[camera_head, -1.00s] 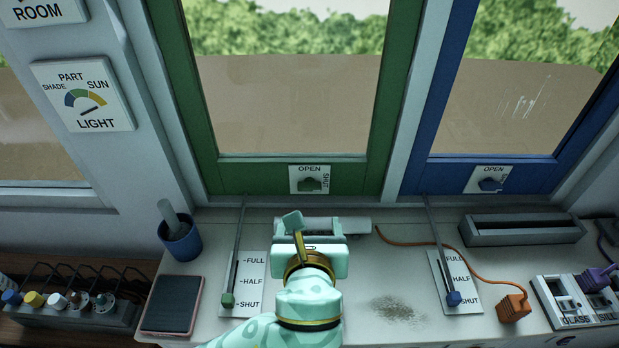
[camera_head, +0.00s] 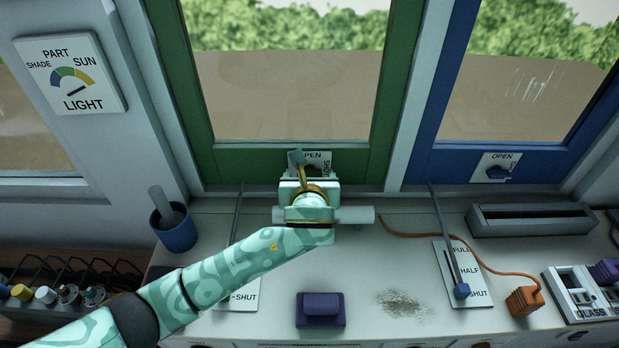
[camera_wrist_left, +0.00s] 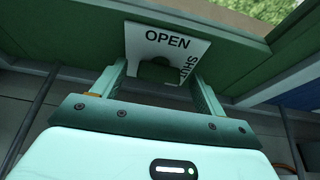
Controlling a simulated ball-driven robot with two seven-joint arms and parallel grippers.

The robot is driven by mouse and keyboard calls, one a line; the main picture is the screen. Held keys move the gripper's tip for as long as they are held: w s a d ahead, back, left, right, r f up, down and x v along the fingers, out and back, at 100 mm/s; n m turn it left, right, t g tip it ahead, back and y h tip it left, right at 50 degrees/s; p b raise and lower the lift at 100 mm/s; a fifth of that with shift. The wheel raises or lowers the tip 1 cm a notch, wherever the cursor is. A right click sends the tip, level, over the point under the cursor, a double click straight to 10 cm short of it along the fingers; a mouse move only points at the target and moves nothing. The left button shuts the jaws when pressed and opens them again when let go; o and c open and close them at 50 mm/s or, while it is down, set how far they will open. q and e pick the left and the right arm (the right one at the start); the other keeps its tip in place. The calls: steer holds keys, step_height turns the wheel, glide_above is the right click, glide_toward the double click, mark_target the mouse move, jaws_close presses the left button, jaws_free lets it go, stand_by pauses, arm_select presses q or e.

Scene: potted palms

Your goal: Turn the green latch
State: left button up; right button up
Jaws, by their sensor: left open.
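The green latch (camera_wrist_left: 157,70) shows in the left wrist view as a dark green knob on a white plate marked OPEN above and SHUT at the side. It sits on the bottom rail of the green window frame (camera_head: 237,167). In the head view my left gripper hides the latch, and only part of its plate (camera_head: 318,158) shows. My left gripper (camera_head: 308,172) is open in front of the plate. In the left wrist view its two fingers lie on either side of the latch; whether they touch it I cannot tell. My right gripper is not in view.
To the right, the blue window (camera_head: 440,165) has its own blue latch (camera_head: 497,172). A grey cylinder (camera_head: 355,215) lies behind my gripper on the sill. A purple block (camera_head: 320,310), blue cup (camera_head: 174,229), blue slider (camera_head: 461,291) and orange plug (camera_head: 525,299) stand around.

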arm_select(q)
steer(key=c, duration=1)
